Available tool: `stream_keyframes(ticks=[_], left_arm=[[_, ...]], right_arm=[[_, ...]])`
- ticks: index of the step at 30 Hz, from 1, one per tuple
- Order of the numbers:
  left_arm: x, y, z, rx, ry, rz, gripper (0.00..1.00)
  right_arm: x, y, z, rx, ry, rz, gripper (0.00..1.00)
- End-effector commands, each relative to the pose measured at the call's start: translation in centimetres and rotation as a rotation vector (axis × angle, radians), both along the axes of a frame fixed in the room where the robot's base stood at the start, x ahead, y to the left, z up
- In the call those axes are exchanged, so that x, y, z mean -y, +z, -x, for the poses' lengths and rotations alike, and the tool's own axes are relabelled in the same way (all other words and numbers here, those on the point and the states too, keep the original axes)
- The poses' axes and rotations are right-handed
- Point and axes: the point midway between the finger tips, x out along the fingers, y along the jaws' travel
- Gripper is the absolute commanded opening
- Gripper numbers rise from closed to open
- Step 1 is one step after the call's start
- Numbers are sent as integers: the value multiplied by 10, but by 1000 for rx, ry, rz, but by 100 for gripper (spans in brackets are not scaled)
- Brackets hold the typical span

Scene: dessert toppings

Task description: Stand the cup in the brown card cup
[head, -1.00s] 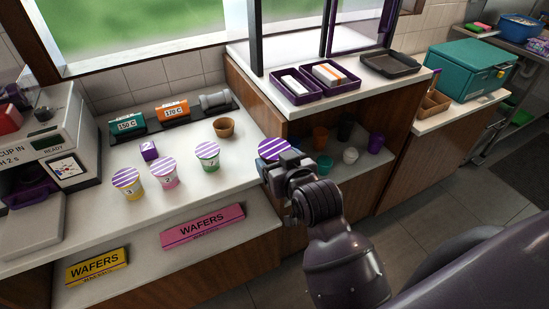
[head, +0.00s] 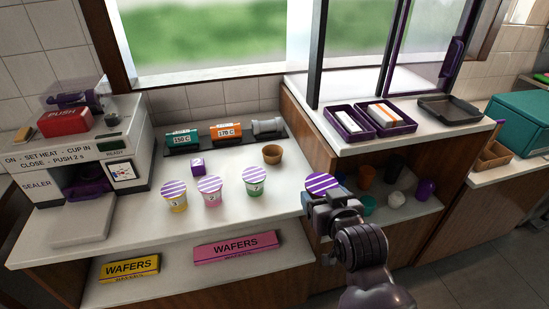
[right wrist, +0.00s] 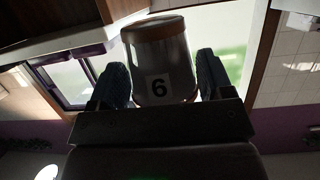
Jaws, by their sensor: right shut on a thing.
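My right gripper (head: 328,200) is shut on a cup with a purple-and-white striped lid (head: 322,182). In the right wrist view the cup (right wrist: 158,62) sits between the two fingers and carries a dark number 6. It is held in the air off the right end of the white counter. The brown card cup (head: 272,155) stands on the counter, to the left of and farther back than the held cup, apart from it. Its mouth faces up. My left gripper is not in view.
Three striped-lid cups, yellow (head: 176,196), pink (head: 210,191) and green (head: 254,182), stand left of the card cup. A wooden side wall (head: 303,140) and a shelf with several small cups are at the right.

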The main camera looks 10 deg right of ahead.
Motion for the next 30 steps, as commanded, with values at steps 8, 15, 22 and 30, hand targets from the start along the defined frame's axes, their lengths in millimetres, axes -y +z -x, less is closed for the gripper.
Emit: stream_keyframes(ticks=[8,15,22,30], left_arm=[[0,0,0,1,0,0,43],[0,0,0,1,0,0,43],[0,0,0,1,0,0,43],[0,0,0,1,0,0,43]], right_arm=[[0,1,0,1,0,0,46],[0,1,0,2,0,1,46],[-7,25,-15,8,15,0,46],[-13,74,-59,7,26,0,46]])
